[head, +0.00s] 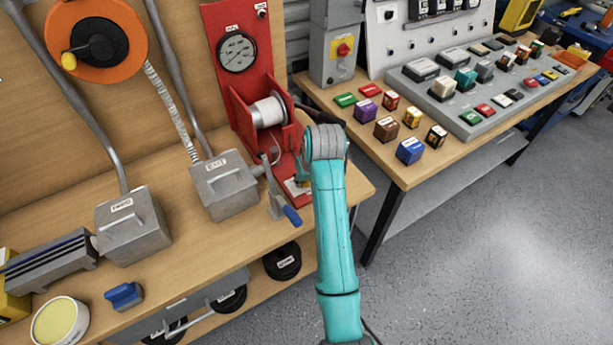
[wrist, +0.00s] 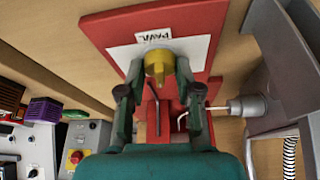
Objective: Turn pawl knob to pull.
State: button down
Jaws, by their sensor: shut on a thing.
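The pawl knob (wrist: 156,66) is yellow and sits on a white plate under a label reading PAWL, on the red winch panel (wrist: 204,22). My gripper (wrist: 156,80) has its two fingers on either side of the knob in the wrist view and is shut on it. The knob's pointing direction and any position marks are not clear. In the head view my teal arm reaches to the base of the red winch stand (head: 222,32), and the arm largely hides the knob and gripper there.
A wire spool (head: 267,112) and a gauge (head: 237,52) are on the red stand. A crank with a blue handle (head: 292,215) and a grey box (head: 224,186) are left of my arm. Coloured blocks (head: 410,150) lie on the right table.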

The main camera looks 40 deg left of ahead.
jog(key=shift+m+t+h, duration=0.5)
jog(key=shift+m+h, duration=0.1)
jog(key=shift+m, duration=1.6)
jog(key=c, duration=0.8)
grip_release()
jog(key=v, duration=1.2)
jog(key=shift+s, duration=0.15)
jog(key=shift+a, duration=0.15)
